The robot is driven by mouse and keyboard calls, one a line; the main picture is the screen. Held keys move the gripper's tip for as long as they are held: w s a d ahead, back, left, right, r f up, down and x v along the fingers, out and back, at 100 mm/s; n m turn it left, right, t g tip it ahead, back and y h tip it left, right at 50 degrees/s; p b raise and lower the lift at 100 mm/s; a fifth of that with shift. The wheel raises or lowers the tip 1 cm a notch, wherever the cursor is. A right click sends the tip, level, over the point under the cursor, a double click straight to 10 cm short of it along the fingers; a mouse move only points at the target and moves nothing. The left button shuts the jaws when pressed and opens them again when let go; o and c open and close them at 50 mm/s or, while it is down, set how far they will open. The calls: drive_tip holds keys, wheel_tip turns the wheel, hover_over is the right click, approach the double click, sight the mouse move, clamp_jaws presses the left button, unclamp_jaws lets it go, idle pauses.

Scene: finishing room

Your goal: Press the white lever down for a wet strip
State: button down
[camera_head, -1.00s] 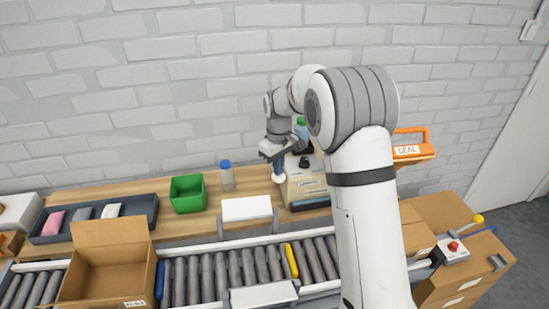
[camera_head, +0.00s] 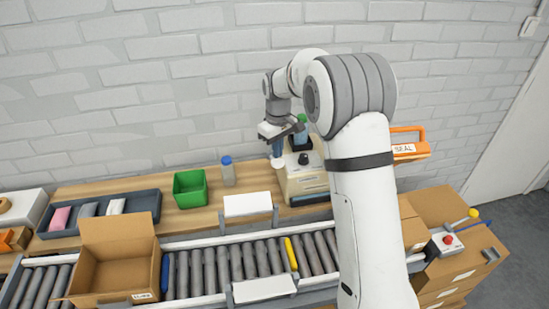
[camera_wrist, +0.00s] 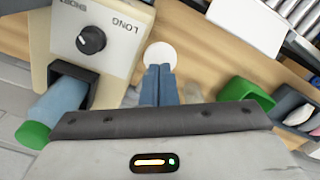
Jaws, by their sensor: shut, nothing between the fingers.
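The cream dispenser (camera_head: 305,181) stands on the wooden bench against the wall. In the wrist view its dial face (camera_wrist: 92,40) reads SHORT and LONG. The white lever shows as a round white knob (camera_head: 277,163) at the dispenser's left side; it is also in the wrist view (camera_wrist: 160,53). My gripper (camera_head: 277,156) is shut and empty, blue fingers pointing down just above the knob. In the wrist view the fingertips (camera_wrist: 158,68) overlap the knob's edge; I cannot tell whether they touch. The lever's arm and any strip are hidden.
A green-capped blue bottle (camera_wrist: 50,108) sits in a holder on the dispenser. Left are a white plate (camera_head: 248,204), a blue-capped bottle (camera_head: 228,172) and a green bin (camera_head: 190,189). An open carton (camera_head: 117,268) stands on the roller conveyor (camera_head: 232,268) in front.

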drive_tip(key=shift+r, duration=0.1)
idle(0.4)
drive_tip(key=shift+r+p, duration=1.7)
drive_tip(key=shift+r, duration=0.75)
